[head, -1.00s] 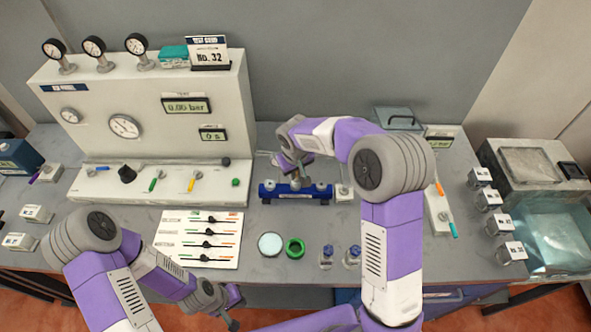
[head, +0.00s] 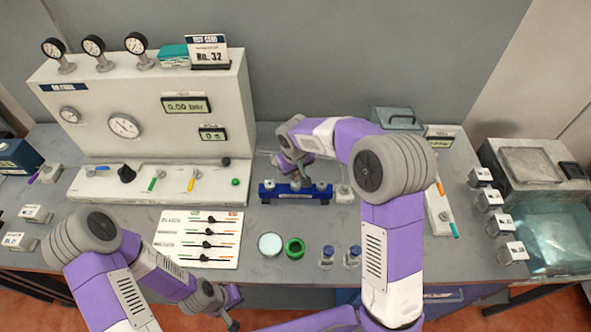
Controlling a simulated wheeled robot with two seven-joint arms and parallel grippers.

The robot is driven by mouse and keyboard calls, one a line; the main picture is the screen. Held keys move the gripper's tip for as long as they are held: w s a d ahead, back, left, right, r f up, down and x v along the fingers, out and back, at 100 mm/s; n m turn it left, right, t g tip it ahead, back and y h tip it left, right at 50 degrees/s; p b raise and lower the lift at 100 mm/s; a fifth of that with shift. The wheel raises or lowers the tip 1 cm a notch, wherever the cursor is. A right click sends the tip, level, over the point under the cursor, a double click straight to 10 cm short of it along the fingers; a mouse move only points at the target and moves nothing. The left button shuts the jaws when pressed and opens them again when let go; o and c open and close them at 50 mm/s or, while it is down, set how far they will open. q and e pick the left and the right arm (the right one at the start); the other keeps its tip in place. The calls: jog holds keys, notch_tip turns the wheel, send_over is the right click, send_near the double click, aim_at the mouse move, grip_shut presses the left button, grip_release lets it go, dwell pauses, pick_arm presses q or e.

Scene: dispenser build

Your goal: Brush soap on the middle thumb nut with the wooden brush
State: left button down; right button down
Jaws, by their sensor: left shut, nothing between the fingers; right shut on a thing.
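A blue fixture (head: 296,198) stands on the bench in the middle of the head view, with pale round nuts along its top. The left one (head: 269,186) and the right one (head: 321,185) show; the middle nut is largely hidden by my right gripper. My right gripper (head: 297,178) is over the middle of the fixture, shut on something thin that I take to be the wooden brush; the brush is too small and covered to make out. Whether it touches the nut cannot be told. My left gripper (head: 233,322) is shut and empty at the bench's front edge.
A pale round dish (head: 270,245) and a green ring (head: 294,248) lie in front of the fixture, with two small blue-capped bottles (head: 327,257) to their right. A card of sliders (head: 198,240) lies left. A gauge panel (head: 140,125) stands behind.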

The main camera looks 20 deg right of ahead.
jog(key=shift+w+d, duration=0.15)
jog(key=shift+w, duration=0.35)
jog(key=shift+s, duration=0.1)
jog(key=shift+s+a, duration=0.2)
jog(key=shift+s, duration=0.3)
jog(key=shift+w, duration=0.15)
jog(key=shift+w+d, duration=0.2)
jog(key=shift+w, duration=0.25)
jog(key=shift+s, duration=0.1)
